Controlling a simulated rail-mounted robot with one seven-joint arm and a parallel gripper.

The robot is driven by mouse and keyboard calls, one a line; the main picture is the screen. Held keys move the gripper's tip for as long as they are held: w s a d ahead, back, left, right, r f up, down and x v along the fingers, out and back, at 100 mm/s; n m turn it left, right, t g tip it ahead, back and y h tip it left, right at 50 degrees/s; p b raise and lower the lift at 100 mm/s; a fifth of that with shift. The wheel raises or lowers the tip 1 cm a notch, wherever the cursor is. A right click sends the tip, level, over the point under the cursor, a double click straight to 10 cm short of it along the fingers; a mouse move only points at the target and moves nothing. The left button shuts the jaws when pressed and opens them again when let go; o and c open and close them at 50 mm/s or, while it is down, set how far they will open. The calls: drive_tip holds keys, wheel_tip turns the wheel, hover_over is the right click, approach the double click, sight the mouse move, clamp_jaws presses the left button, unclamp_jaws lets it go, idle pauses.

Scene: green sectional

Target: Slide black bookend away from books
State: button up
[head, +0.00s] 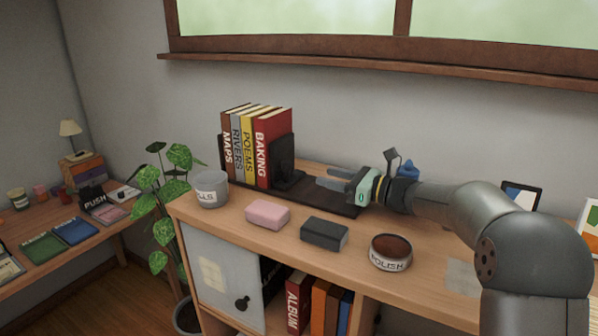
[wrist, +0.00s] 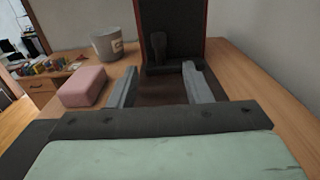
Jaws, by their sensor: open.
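The black bookend (head: 284,160) stands upright against the right side of a row of books (head: 250,143) labelled MAPS, RIVERS, POEMS and BAKING. It touches or nearly touches the red BAKING book. In the wrist view the bookend (wrist: 185,40) is straight ahead, with a dark upright knob or handle (wrist: 158,46) on its near face and a low foot. My gripper (head: 326,178) is to the right of the bookend, low over a dark board (head: 325,199), pointing at it. The fingers are apart with nothing between them, and a gap separates them from the bookend.
On the wooden cabinet top, a grey cup (head: 211,189) stands left of the board. A pink block (head: 268,214), a dark block (head: 324,233) and a round POLISH tin (head: 390,252) lie along the front. A blue object (head: 408,169) is behind my wrist. The wall is close behind.

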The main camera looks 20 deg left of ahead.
sight(292, 183)
drive_tip(key=a+p, duration=0.1)
drive_tip(key=a, duration=0.2)
drive_tip(key=w+a+p, duration=0.1)
drive_tip(key=a, duration=0.3)
drive_tip(key=w+a+p, duration=0.1)
drive_tip(key=a, duration=0.3)
drive_tip(key=shift+a, duration=0.15)
